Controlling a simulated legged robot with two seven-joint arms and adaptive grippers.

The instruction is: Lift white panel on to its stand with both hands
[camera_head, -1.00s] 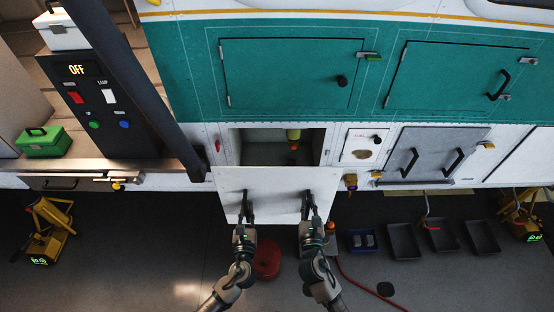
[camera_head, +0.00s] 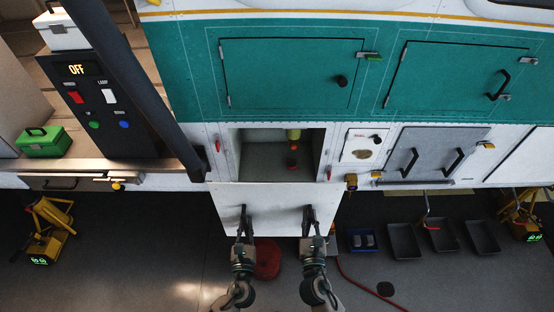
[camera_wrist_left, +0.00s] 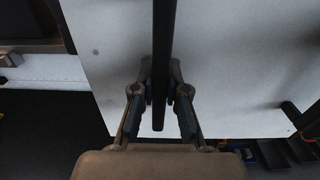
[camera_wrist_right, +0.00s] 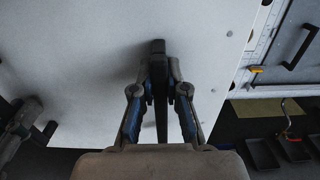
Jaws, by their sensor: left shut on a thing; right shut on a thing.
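The white panel (camera_head: 275,200) is in front of and below the open compartment (camera_head: 275,155) in the head view. It has two black upright handles. My left gripper (camera_head: 242,232) is shut on the left handle (camera_head: 242,214); in the left wrist view the handle (camera_wrist_left: 163,40) runs between its fingers. My right gripper (camera_head: 309,232) is shut on the right handle (camera_head: 308,214); in the right wrist view that handle (camera_wrist_right: 158,48) lies between its fingers. The panel's upper edge sits just under the compartment opening. I cannot identify the stand.
A yellow-topped item (camera_head: 293,135) and a small red object (camera_head: 292,162) show in the compartment. A red round object (camera_head: 267,258) lies on the floor behind my arms. Black trays (camera_head: 404,241) and a blue bin (camera_head: 362,241) stand to the right. Yellow jacks (camera_head: 45,228) flank the area.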

